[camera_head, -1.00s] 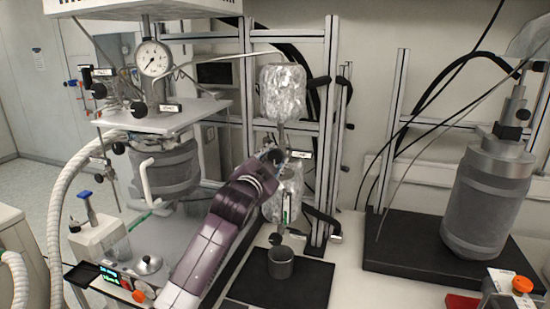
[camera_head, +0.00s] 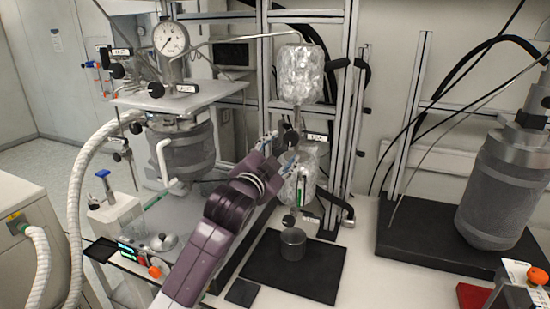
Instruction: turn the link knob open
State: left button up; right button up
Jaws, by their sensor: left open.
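Two foil-wrapped vessels, an upper one (camera_head: 300,75) and a lower one (camera_head: 299,180), hang one above the other on the metal frame. Between them, on the link joining them, is a dark round knob (camera_head: 290,138) beside a small white label (camera_head: 317,137). My left gripper (camera_head: 279,150), on a purple arm, reaches up from the bottom. It is open and empty, with its fingertips just left of and below the knob. I cannot tell whether a finger touches the knob. My right gripper is not in view.
A reactor (camera_head: 181,150) with a pressure gauge (camera_head: 171,39) stands at left. A large grey cylinder (camera_head: 499,190) stands at right. Frame posts and hoses are close to the vessels.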

pick_arm(q)
jog(key=v, duration=0.5)
jog(key=shift+w, duration=0.1)
